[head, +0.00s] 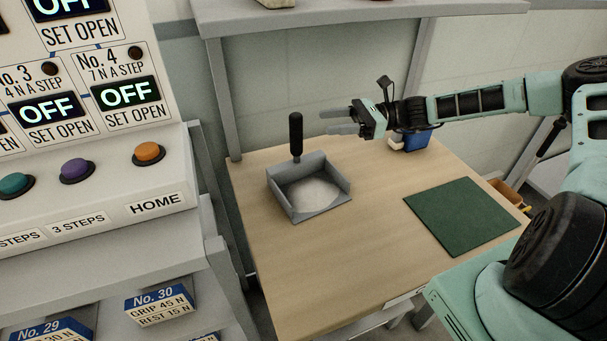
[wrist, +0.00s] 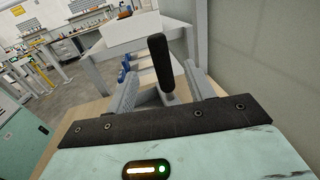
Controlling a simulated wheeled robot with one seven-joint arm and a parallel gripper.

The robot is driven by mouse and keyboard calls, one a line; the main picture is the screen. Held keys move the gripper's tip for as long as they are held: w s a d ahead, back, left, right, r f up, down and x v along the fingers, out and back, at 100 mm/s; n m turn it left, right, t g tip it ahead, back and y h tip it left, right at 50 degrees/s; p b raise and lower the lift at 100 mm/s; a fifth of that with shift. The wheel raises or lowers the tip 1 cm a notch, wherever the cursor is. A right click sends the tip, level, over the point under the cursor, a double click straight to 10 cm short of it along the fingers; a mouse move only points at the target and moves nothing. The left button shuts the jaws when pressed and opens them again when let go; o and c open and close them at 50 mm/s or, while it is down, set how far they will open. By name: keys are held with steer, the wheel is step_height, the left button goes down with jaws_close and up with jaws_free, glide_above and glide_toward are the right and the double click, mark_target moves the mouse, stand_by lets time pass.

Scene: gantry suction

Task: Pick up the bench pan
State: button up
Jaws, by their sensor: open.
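The bench pan (head: 318,211) is a grey, open-fronted pan with a pale round patch inside, resting on the wooden table. Its black handle (head: 296,135) stands upright at the pan's back left. My gripper (head: 326,121) is open and empty, level with the handle's upper part and a short gap to its right. In the wrist view, the handle (wrist: 161,66) shows between the two spread fingers of my gripper (wrist: 160,80), beyond them and slightly tilted. The pan body is mostly hidden there by my gripper.
The wooden table (head: 270,255) is clear in front of the pan. A dark green mat (head: 462,216) lies to the right. A blue container (head: 416,138) stands behind my wrist. A grey shelf (head: 350,12) hangs above the back. A control panel (head: 90,190) with coloured buttons stands left.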

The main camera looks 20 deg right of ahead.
mark_target(297, 124)
steer(key=a, duration=0.3)
steer(key=w+a+p, duration=0.1)
steer(key=a, duration=0.4)
steer(key=shift+w+a+r+p, duration=0.1)
steer(key=shift+w+a+p, duration=0.15)
steer(key=shift+a+p, duration=0.1)
steer(key=shift+c, duration=0.3)
jaws_close()
step_height(297, 124, up, 10)
steer(key=shift+r+b, duration=0.1)
steer(key=shift+b, duration=0.25)
steer(key=c, duration=0.7)
jaws_free()
jaws_close()
